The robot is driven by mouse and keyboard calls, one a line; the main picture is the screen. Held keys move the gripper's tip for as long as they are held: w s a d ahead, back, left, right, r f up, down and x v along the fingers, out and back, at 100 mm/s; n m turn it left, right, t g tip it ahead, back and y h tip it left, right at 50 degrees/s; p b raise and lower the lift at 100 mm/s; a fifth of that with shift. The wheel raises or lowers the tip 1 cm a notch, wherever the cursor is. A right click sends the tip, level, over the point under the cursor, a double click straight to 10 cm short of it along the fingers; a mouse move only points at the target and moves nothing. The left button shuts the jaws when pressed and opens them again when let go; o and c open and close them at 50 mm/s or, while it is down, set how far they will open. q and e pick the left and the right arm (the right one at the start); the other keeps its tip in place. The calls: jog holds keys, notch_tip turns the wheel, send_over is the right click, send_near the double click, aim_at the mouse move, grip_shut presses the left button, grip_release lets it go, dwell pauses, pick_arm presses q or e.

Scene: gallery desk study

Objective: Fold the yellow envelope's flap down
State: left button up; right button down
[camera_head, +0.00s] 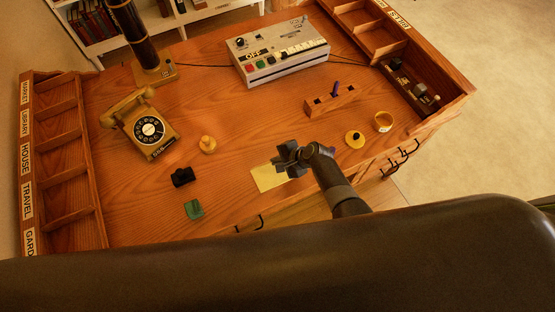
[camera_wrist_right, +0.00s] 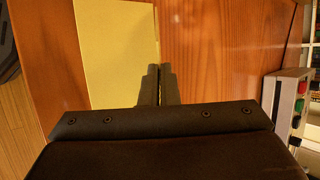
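The yellow envelope (camera_head: 266,181) lies near the front edge of the wooden desk in the head view. It fills the upper left of the right wrist view (camera_wrist_right: 112,45), with a paler strip along its right edge. My right gripper (camera_head: 284,157) is over the envelope's far right part and hides some of it. In the wrist view its two fingers (camera_wrist_right: 158,75) are together at the envelope's right edge, and I see nothing clearly held between them. I cannot tell whether they touch the flap or how far the flap is raised. My left gripper is out of view.
A telephone (camera_head: 147,127), control box (camera_head: 280,56), wooden holder (camera_head: 331,99), yellow disc (camera_head: 355,139) and cup (camera_head: 383,122) stand around. Labelled racks flank the desk.

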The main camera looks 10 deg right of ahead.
jog(key=shift+s+f+b, duration=0.2)
jog(key=shift+f+b, duration=0.15)
jog(key=t+b, duration=0.1)
jog(key=b, duration=0.2)
jog(key=s+f+t+y+b, duration=0.1)
jog(key=b, duration=0.2)
jog(key=n+t+y+b, duration=0.1)
jog(key=t+b, duration=0.1)
jog(key=b, duration=0.1)
jog(key=shift+s+d+f+b, duration=0.2)
jog(key=shift+d+f+b, duration=0.1)
jog(key=shift+f, duration=0.1)
jog(key=shift+s+t+b, duration=0.1)
jog(key=shift+t+b, duration=0.2)
jog(key=shift+b, duration=0.35)
jog(key=shift+r, duration=0.15)
jog(key=c, duration=1.6)
grip_release()
jog(key=shift+c, duration=0.2)
